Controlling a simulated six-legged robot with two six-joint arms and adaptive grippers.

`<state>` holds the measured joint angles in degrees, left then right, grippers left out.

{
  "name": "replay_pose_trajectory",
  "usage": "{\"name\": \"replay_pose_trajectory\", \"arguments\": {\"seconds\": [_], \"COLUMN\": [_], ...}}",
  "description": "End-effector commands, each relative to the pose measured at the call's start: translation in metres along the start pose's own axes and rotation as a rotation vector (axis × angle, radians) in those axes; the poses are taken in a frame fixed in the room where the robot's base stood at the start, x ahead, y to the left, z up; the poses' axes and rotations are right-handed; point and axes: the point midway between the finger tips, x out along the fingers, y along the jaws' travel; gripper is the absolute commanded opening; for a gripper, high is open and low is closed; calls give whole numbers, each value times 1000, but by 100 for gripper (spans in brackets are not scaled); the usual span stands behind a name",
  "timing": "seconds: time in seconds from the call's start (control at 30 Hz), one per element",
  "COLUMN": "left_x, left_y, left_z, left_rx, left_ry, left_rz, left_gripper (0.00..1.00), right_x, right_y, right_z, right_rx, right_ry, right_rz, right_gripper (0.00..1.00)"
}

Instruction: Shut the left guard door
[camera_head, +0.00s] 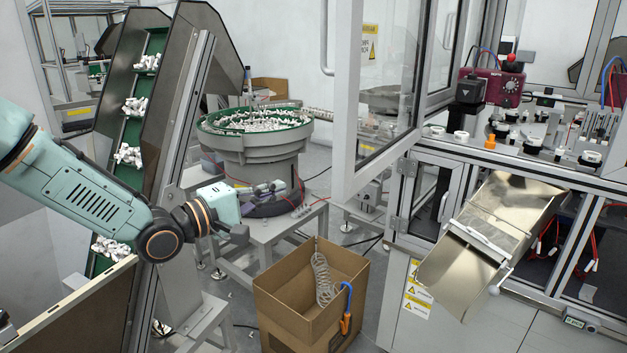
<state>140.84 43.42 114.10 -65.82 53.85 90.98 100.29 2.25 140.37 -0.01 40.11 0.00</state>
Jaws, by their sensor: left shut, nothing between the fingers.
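The left guard door (344,110) is a tall pale-framed door with a clear pane and a bar handle on its left side. It stands swung open, out from the cell's front. My left gripper (272,188) is shut and empty. It is to the left of the door's lower part in the picture, in front of the bowl feeder's stand, and shows apart from the door. My right gripper is not in view.
An open cardboard box (290,317) with a coiled hose stands on the floor below the door. A metal chute (462,276) sticks out of the cell front. The green-rimmed bowl feeder (250,145) and inclined conveyor (128,150) stand behind my left arm.

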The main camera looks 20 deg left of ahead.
Motion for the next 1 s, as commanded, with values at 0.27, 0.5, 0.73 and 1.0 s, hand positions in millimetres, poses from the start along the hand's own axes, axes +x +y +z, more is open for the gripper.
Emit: {"name": "replay_pose_trajectory", "arguments": {"seconds": [0.27,0.5,0.73,1.0], "left_x": [28,54,86,102], "left_y": [-3,-2,-2,-1], "left_z": [5,3,1,27], "left_rx": [5,6,8,2], "left_ry": [-9,-6,-4,-4], "left_rz": [-5,-4,-4,-3], "left_gripper": [0,0,0,0], "right_x": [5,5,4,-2], "right_y": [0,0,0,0], "right_z": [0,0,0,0], "right_rx": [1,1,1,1], "right_ry": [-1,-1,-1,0], "right_rz": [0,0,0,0], "right_gripper": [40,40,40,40]}}
